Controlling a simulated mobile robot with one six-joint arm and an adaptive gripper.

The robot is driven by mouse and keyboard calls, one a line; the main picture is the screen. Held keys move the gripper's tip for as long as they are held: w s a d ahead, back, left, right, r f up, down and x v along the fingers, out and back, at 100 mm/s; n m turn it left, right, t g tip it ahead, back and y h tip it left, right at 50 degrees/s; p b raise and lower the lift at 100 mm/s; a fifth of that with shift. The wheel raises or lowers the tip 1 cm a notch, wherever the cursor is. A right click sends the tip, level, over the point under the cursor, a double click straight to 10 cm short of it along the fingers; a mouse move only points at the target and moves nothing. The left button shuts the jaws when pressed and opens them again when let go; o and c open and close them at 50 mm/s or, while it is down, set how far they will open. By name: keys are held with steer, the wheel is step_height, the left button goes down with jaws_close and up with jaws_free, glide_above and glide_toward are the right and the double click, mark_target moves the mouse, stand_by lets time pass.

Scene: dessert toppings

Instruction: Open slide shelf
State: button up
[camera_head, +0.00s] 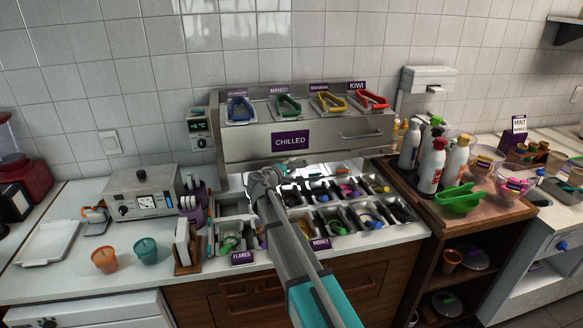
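The metal unit labelled CHILLED (250,144) stands against the tiled wall, with a bar handle (361,135) at the right of its front panel. Lit space and rows of topping trays (338,205) show below the panel. I cannot tell for sure which part is the slide shelf. My arm reaches in from the bottom of the view. My gripper (262,182) is at the left of the topping trays, below the panel and well left of the handle. Its fingers are small and partly hidden by my arm, so their opening is unclear.
Coloured tongs (288,105) lie on top of the unit. Orange and teal cups (145,250), a napkin holder (184,245) and a grey appliance (143,192) stand on the left counter.

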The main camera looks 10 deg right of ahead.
steer(key=shift+s+a, duration=0.1)
steer(key=p+v, duration=0.2)
steer(key=v, duration=1.3)
steer(key=shift+s+r, duration=0.15)
steer(key=shift+s, duration=0.1)
stand_by(1.6)
steer(key=shift+a, duration=0.1)
stand_by(0.4)
steer(key=shift+w+d, duration=0.15)
steer(key=shift+d, duration=0.45)
steer(key=shift+w+d, duration=0.15)
steer(key=shift+d, duration=0.45)
steer(key=b+x, duration=0.1)
steer(key=x, duration=0.6)
steer(key=b+x, duration=0.1)
steer(key=x, duration=0.5)
steer(key=shift+w+d+f, duration=0.25)
steer(key=shift+f, duration=0.05)
jaws_close()
